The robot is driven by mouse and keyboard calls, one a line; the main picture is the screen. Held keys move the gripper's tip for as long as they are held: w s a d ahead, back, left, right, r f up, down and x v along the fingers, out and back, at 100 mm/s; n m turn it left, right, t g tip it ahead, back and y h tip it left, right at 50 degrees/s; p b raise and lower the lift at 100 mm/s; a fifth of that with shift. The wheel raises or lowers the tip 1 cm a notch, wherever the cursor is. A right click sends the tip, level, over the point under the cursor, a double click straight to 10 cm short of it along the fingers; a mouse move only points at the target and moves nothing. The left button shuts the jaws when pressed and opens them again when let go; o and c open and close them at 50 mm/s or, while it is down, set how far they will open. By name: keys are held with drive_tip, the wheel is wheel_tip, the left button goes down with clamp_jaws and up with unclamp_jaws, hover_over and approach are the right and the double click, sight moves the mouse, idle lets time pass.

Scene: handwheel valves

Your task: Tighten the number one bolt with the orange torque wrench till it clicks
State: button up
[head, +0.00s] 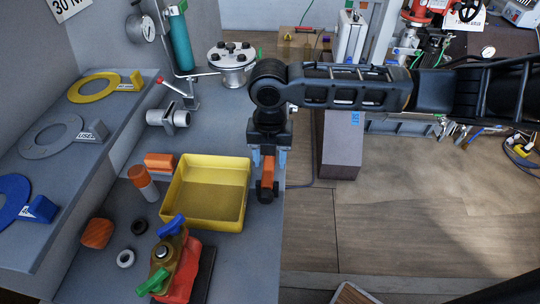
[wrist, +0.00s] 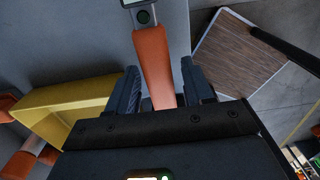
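The orange torque wrench (head: 267,172) lies near the right edge of the grey bench, right of the yellow tray. In the wrist view its orange handle (wrist: 154,62) runs between my fingers, with a dark head and small display at the top. My gripper (head: 268,158) is over the handle with a finger on each side. The fingers (wrist: 162,82) stand apart, with gaps beside the handle. A round white flange (head: 232,57) with several dark bolts stands at the back of the bench; I cannot read which bolt is number one.
The yellow tray (head: 205,215) is empty. A red and brown valve with blue and green handles (head: 175,262) stands in front of it. Yellow, grey and blue rings lie on the left shelf (head: 75,150). A teal cylinder (head: 180,42) stands left of the flange. Wooden floor lies right.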

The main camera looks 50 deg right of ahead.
clamp_jaws()
drive_tip(key=shift+r, duration=0.1)
idle(0.4)
drive_tip(key=shift+r, duration=0.45)
wheel_tip(320, 180, up, 3)
drive_tip(key=shift+f+b, duration=0.2)
drive_tip(key=shift+b, duration=0.3)
drive_tip(key=s+d+r+b, duration=0.2)
drive_tip(key=s+d+r, duration=0.4)
drive_tip(key=d, duration=0.3)
drive_tip(key=shift+s+d+r, duration=0.3)
drive_tip(key=shift+s+r, duration=0.05)
drive_tip(key=shift+r, duration=0.35)
